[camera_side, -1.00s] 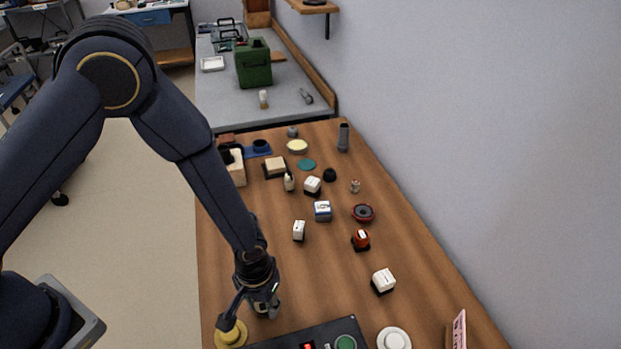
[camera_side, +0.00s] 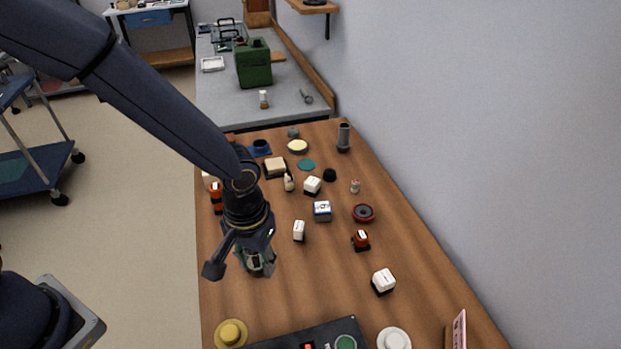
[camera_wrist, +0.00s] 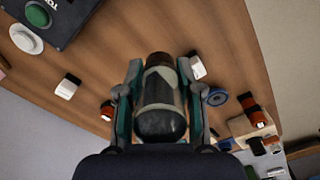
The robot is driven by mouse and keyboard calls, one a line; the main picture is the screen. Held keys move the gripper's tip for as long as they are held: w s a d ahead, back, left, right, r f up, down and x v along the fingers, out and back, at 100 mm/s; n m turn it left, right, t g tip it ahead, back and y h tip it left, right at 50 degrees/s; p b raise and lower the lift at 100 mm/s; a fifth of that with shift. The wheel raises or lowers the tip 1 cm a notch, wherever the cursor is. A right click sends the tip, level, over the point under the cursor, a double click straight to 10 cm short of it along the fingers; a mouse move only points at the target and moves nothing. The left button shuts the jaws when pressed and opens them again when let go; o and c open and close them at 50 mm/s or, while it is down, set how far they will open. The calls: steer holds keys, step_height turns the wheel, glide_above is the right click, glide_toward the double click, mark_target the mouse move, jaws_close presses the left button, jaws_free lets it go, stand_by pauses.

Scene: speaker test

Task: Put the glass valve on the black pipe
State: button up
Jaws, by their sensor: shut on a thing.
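My gripper (camera_side: 241,269) is above the left-middle part of the wooden table, pointing down. In the wrist view, my gripper (camera_wrist: 160,95) is shut on a dark, rounded cylinder with a pale band, which I take as the glass valve (camera_wrist: 160,118). In the side view the valve (camera_side: 256,263) shows dark greenish between the fingers, partly hidden by them. An upright dark grey cylinder, likely the black pipe (camera_side: 344,138), stands at the table's far right edge, well away from my gripper.
A yellow disc (camera_side: 231,333) and a black panel (camera_side: 284,340) are at the front. A wall borders the right.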

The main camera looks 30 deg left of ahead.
steer(key=w+a+r+n, duration=0.3)
steer(key=w+a+r, duration=0.15)
steer(key=a, duration=0.55)
steer(key=w+a+r+n, duration=0.3)
steer(key=w+a+r, duration=0.15)
steer(key=a, duration=0.55)
steer(key=w+a+r+n, duration=0.3)
steer(key=w+a, duration=0.2)
steer(key=a, duration=0.5)
steer(key=w+f, duration=0.3)
steer(key=w, duration=0.1)
steer(key=w+a+f, duration=0.1)
steer(key=w+f, duration=0.2)
steer(key=w, duration=0.2)
steer(key=w+a+f, duration=0.1)
steer(key=w+f, duration=0.2)
steer(key=w, duration=0.1)
steer(key=shift+w+a, duration=0.15)
steer(key=shift+a, duration=0.1)
steer(key=shift+w+f, duration=0.3)
steer(key=shift+f, duration=1.55)
steer(key=shift+f, duration=0.15)
